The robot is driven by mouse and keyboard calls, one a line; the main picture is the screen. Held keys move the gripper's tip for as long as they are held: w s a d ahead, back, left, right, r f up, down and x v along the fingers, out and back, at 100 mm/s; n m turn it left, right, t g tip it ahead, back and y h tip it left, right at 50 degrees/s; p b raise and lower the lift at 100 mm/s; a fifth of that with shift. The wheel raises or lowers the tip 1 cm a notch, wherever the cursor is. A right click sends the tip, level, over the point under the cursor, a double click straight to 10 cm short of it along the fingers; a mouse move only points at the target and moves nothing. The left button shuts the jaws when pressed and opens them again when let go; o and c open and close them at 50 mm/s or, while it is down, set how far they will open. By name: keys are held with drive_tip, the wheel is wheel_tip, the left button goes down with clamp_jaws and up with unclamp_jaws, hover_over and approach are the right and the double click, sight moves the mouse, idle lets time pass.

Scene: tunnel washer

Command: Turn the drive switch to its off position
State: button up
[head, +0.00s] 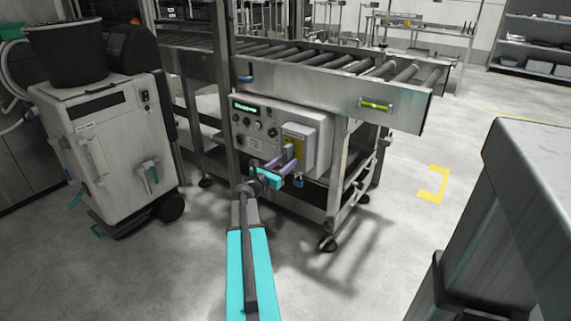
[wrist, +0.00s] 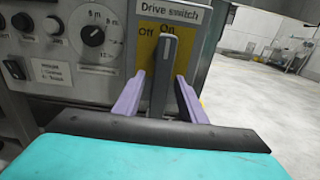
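The drive switch has a dark grey lever handle (wrist: 163,75) on a yellow plate (wrist: 186,37) under a "Drive switch" label. The handle stands upright, its tip just under the word "On"; "Off" is to the left. In the head view the yellow plate (head: 296,141) is on the front of a grey box. My gripper (wrist: 160,76) has its two purple fingers on either side of the handle, with a gap showing at each side. It is open. In the head view my gripper (head: 281,163) is in front of the switch, and its fingers partly hide the handle.
The control panel (head: 252,126) with knobs and buttons is left of the switch, under a roller conveyor (head: 310,82). A dark post (head: 225,100) stands close at the panel's left. A wheeled grey machine (head: 115,150) is at left; a grey cabinet (head: 520,220) is at right.

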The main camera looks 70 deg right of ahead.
drive_tip(key=shift+d, duration=0.1)
clamp_jaws()
drive_tip(key=shift+w, duration=0.15)
idle(0.3)
